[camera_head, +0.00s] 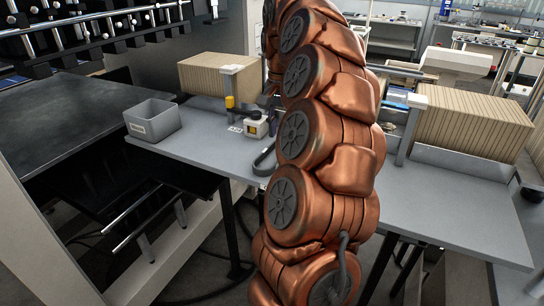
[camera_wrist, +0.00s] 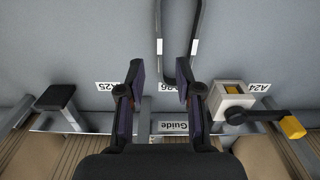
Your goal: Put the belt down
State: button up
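The belt (camera_wrist: 159,30) is a thin black loop with pale marks on its two strands. In the wrist view it lies on or just above the grey table, running from the top edge down towards my gripper. My gripper (camera_wrist: 160,88) is open, with a wide gap between its dark fingers. The belt's near end shows between the fingertips, closer to the right finger; I cannot tell whether they touch. In the head view part of a dark loop (camera_head: 264,158), seemingly the belt, shows at the table's front edge. My copper-coloured arm hides the rest of it and my gripper.
The grey table (camera_head: 445,205) holds a grey bin (camera_head: 153,120) at left and a pale device with a yellow-tipped handle (camera_wrist: 232,101). The table's right part is clear.

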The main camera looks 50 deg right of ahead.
jog(key=shift+f+p, duration=0.35)
jog(key=shift+f, duration=0.8)
jog(key=shift+d+f+p, duration=0.15)
jog(key=shift+f+p, duration=0.65)
jog(key=shift+f, duration=0.05)
jog(key=shift+w+d+f+p, duration=0.1)
jog(key=shift+f+p, duration=0.55)
jog(key=shift+f, duration=1.1)
grip_shut()
